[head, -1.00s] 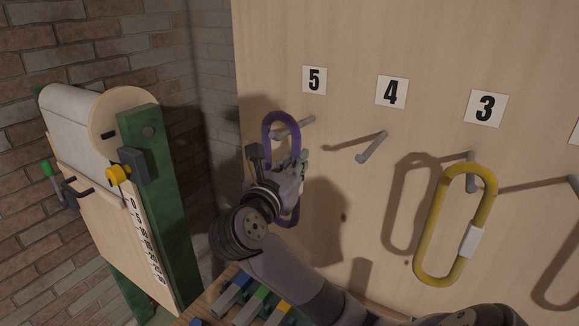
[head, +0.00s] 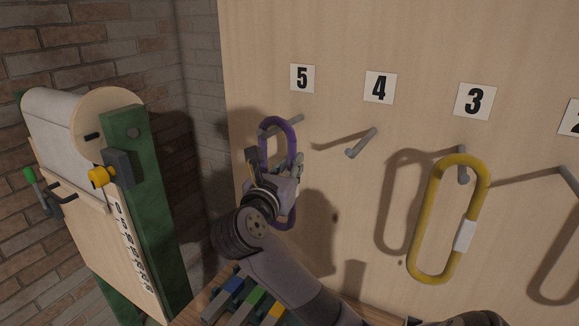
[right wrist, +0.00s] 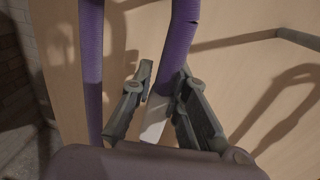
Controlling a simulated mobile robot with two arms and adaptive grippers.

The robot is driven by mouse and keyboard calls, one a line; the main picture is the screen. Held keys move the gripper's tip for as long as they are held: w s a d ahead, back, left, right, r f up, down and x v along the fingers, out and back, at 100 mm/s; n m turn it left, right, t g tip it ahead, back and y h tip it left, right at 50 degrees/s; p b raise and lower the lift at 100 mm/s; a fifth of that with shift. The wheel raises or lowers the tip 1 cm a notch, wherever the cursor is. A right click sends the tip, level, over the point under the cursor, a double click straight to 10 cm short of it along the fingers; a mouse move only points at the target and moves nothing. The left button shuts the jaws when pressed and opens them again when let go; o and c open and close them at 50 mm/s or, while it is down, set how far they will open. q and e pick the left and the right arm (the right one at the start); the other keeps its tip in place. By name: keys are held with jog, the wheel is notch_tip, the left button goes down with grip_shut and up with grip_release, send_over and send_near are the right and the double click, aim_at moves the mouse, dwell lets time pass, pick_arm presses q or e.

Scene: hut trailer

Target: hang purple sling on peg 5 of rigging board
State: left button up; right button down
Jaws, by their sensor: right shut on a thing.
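The purple sling (head: 292,142) is a long upright loop in front of the rigging board (head: 330,40). My right gripper (head: 292,174) is shut on the sling's right-hand strand, at its white label (right wrist: 153,118). The other purple strand (right wrist: 91,70) stands free at the left in the right wrist view. Peg 5 (head: 297,119) sits below the number 5 card (head: 302,78). The sling's upper part overlaps this peg in the head view; I cannot tell for certain whether the peg passes through the loop. My left gripper is not in view.
Peg 4 (head: 361,143) is bare. A yellow sling (head: 423,222) hangs on peg 3 (head: 463,172). A green-framed stand with a roll (head: 148,190) is at the left. Several coloured items (head: 254,300) lie below the board.

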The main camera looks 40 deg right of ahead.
dwell(0.4)
jog(key=c, duration=1.5)
grip_release()
jog(key=shift+a, duration=0.1)
jog(key=v, duration=1.2)
jog(key=shift+f, duration=0.1)
